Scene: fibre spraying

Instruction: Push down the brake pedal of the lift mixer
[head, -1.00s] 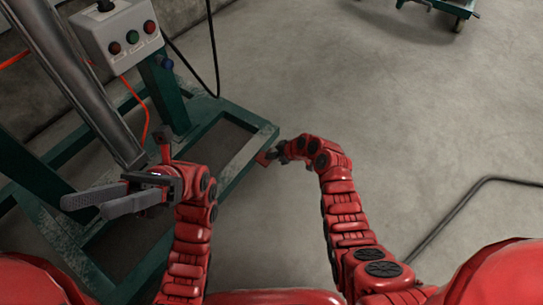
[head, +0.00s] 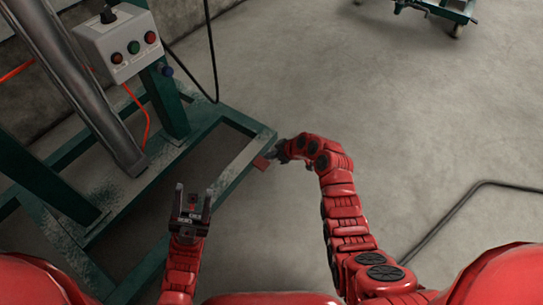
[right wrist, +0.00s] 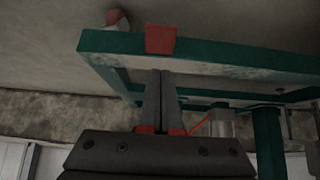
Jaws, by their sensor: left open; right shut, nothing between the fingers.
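The lift mixer is a green steel frame (head: 240,165) with a grey metal column (head: 85,85). A small red pedal (head: 262,162) sits at the right front corner of its base; I take it to be the brake pedal. It shows in the right wrist view as a red block (right wrist: 160,40) on the green bar. My right gripper (head: 277,155) is shut and empty beside the pedal; its fingertips (right wrist: 160,72) lie just below the block in the wrist picture. I cannot tell if they touch. My left gripper (head: 193,194) is open and empty above the base.
A grey control box (head: 122,45) with red and green buttons stands on a green post at the upper left. A dark cable hangs beside it. A wheeled green cart (head: 447,10) stands at the top right. A dark bent pipe (head: 450,215) lies at right. The floor between is clear.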

